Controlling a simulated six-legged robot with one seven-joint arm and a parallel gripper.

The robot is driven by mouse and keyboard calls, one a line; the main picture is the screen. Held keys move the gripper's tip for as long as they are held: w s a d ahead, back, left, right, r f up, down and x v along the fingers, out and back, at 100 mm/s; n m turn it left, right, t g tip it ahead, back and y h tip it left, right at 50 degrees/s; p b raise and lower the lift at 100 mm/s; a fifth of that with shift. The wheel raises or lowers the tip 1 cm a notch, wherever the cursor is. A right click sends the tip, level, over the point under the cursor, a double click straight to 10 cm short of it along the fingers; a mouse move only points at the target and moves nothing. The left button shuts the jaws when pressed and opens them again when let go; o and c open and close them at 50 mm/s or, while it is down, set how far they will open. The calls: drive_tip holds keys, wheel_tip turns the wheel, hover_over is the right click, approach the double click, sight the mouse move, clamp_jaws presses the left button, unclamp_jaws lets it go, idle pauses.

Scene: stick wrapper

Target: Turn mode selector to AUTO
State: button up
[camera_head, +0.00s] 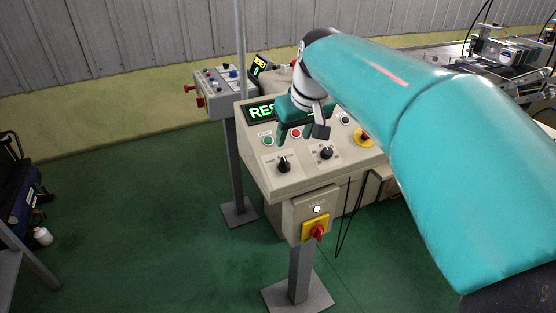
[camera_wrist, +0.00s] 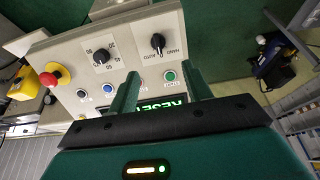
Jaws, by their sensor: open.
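The mode selector is a black rotary knob (camera_head: 283,164) at the lower left of the beige control panel (camera_head: 300,182). In the wrist view the selector (camera_wrist: 158,43) has small lettering around it that seems to include AUTO; its exact setting is hard to read. My gripper (camera_head: 295,132) is open and empty above the panel's upper left, near the lit RESET display (camera_head: 259,111). In the wrist view the gripper (camera_wrist: 160,72) has its two green fingers spread, with the green button (camera_wrist: 169,76) between them. The selector lies just beyond the fingertips, apart from them.
A second black knob (camera_head: 326,152) with number marks sits right of the selector. A red button (camera_head: 296,132) and a red and yellow emergency stop (camera_head: 363,139) are on the panel. A red and yellow switch (camera_head: 315,229) hangs below.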

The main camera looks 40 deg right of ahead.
sight(286, 162)
drive_tip(key=x, duration=1.1)
drive_tip(key=shift+d+f, duration=0.15)
drive_tip(key=shift+f, duration=0.2)
drive_tip(key=shift+c, duration=0.4)
drive_tip(key=c, duration=0.9)
